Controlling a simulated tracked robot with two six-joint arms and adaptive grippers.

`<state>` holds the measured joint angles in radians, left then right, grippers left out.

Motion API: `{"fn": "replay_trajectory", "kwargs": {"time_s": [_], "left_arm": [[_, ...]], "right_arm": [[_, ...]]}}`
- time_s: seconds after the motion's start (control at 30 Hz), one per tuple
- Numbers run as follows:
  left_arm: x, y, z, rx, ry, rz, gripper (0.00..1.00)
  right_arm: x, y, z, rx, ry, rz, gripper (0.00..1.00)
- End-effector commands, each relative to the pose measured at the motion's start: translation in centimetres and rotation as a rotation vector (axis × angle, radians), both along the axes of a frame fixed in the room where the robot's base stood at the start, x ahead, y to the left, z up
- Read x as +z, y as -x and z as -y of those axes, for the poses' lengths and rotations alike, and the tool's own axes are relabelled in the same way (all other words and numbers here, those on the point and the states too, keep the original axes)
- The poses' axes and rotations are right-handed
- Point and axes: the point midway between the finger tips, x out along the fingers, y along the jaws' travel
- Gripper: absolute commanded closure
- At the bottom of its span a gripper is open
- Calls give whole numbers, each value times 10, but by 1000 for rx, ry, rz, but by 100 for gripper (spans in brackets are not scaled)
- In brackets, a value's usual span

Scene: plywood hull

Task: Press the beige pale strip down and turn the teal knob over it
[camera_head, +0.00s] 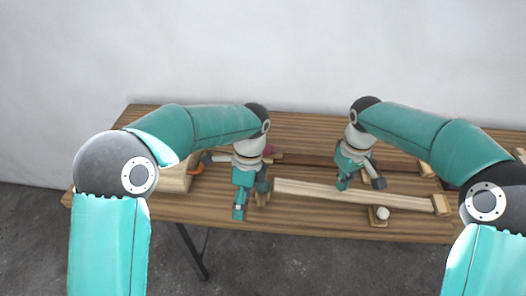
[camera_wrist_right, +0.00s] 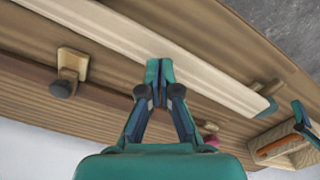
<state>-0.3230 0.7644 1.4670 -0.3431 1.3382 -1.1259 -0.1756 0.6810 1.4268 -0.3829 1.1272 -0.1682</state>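The beige pale strip (camera_head: 320,191) lies lengthwise along the near half of the table; it also shows in the wrist view (camera_wrist_right: 205,72). My right gripper (camera_head: 343,184) is over its middle. In the wrist view the fingertips (camera_wrist_right: 159,70) are together, overlapping the strip's edge, with nothing seen between them. I cannot tell whether they touch it. My left gripper (camera_head: 240,212) points down by the strip's left end; its opening is unclear. A dark teal piece (camera_wrist_right: 268,109) at that end may be the teal knob or a fingertip; I cannot tell which.
A white knob (camera_head: 382,213) sits on a small block at the near side. A dark knob (camera_wrist_right: 62,88) sits on another block across the strip. A dark brown strip (camera_head: 314,160) lies behind. A pink knob (camera_head: 268,150) and a wooden block with an orange part (camera_head: 195,168) are at left.

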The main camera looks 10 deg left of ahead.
Motion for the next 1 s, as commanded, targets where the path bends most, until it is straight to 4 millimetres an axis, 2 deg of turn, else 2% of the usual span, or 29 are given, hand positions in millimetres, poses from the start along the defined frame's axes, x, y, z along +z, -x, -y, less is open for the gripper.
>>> {"fn": "replay_trajectory", "kwargs": {"time_s": [0.03, 0.1, 0.2, 0.3, 0.4, 0.53, 0.67, 1.0], "left_arm": [[19, -18, 10, -24, 27, 55, 28], [43, -37, 21, -59, 58, 113, 28], [71, -55, 33, -99, 92, 179, 28], [91, -66, 40, -126, 115, 222, 28], [100, -70, 44, -141, 124, 244, 28], [96, -72, 45, -146, 128, 251, 28], [79, -72, 44, -145, 127, 249, 28], [19, -72, 44, -144, 128, 249, 28]], "right_arm": [[0, 0, 0, 0, 0, 0, 100], [0, 0, 0, 0, 0, 0, 100], [0, 0, 0, 0, 0, 0, 100], [0, 0, 0, 0, 0, 0, 100], [0, 0, 0, 0, 0, 0, 100], [0, 0, 0, 0, 0, 0, 100], [0, 0, 0, 0, 0, 0, 100], [0, 0, 0, 0, 0, 0, 100]]}}
